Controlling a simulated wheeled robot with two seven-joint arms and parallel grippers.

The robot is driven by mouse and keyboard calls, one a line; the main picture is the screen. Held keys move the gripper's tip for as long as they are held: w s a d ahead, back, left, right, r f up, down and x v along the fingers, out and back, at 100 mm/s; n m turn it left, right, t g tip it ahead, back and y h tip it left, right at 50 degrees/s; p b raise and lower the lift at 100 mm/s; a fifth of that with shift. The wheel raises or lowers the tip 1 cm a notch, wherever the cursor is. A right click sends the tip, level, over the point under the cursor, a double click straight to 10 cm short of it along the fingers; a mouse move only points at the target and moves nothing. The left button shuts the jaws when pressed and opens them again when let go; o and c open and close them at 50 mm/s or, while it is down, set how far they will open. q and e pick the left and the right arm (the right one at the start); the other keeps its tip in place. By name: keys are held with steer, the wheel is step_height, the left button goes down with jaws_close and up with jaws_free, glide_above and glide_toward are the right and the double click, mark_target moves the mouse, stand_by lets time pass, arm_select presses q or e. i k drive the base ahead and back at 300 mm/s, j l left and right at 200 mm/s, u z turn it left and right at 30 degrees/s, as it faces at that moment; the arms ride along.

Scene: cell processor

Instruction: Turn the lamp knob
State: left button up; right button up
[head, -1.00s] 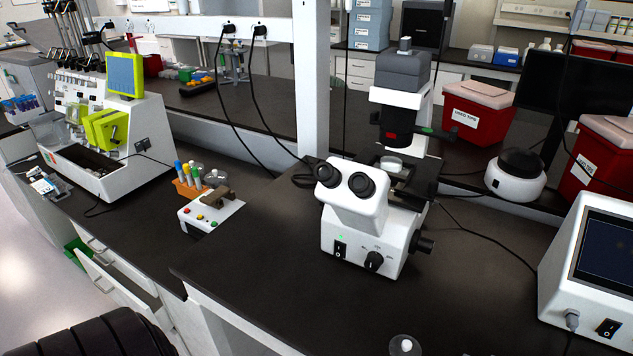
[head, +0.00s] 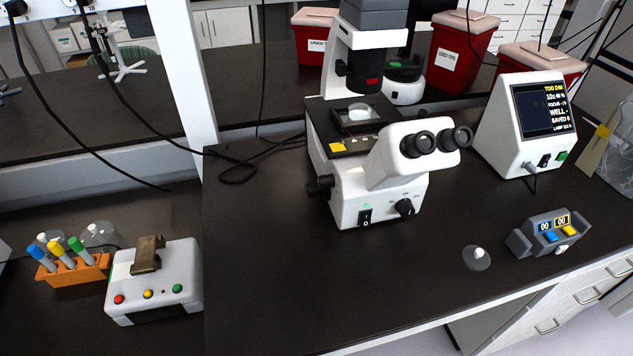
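A white microscope (head: 378,187) stands on the dark bench in the middle of the head view. A black round knob (head: 405,207) sits low on its front face, with small marks around it. Left of the knob is a black rocker switch (head: 365,217), with a small green light above it. A larger black knob (head: 320,187) sticks out of the microscope's left side. A clear dish (head: 359,112) rests on the stage. The monitor box (head: 540,107) at the right shows text that includes "TOO DIM". Neither gripper shows in the head view.
A grey counter device (head: 549,234) and a clear, white-topped item (head: 477,258) stand near the bench's front right edge. A white box with coloured buttons (head: 153,282) and an orange tube rack (head: 75,270) are at the left. The bench before the microscope is clear.

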mark_target(326, 181)
steer(key=k+j+u, duration=0.1)
steer(key=k+j, duration=0.15)
steer(key=k+j+u, duration=0.1)
steer(key=k+j, duration=0.15)
steer(key=j, duration=0.25)
steer(key=k+j, duration=0.2)
steer(key=j, duration=0.2)
steer(key=k+j+u, duration=0.15)
steer(key=j, duration=0.25)
steer(key=k, duration=0.1)
